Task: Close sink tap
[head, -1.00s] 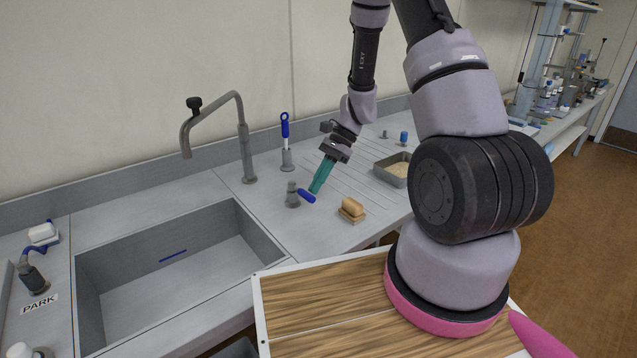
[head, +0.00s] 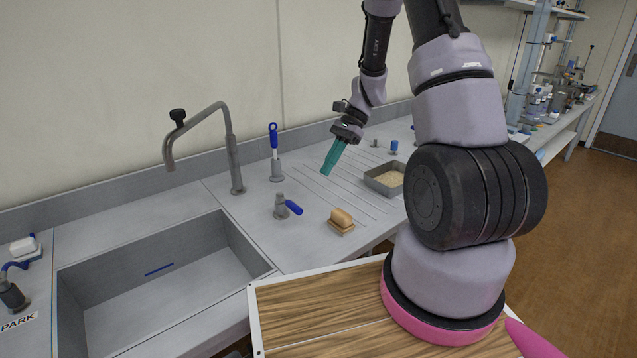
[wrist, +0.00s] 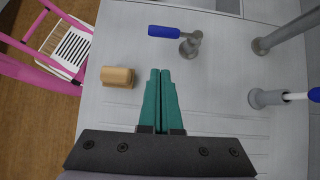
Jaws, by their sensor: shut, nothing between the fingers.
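The sink tap valve is a short grey post (head: 281,207) with a blue lever (head: 293,207) pointing right and toward the front. It stands on the worktop right of the sink. In the wrist view the post (wrist: 189,46) is ahead of the fingers, and the blue lever (wrist: 165,31) points left. A grey gooseneck spout (head: 234,160) rises behind the sink basin (head: 150,290). My gripper (head: 326,173) has teal fingers, pointed down and tilted. It is shut and empty, above the worktop right of the lever and apart from it. In the wrist view the fingertips (wrist: 160,72) are together.
A blue-handled brush in a grey holder (head: 276,160) stands behind. A grey tray of granular material (head: 384,180) lies right. Ridged drainboard between is mostly clear.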

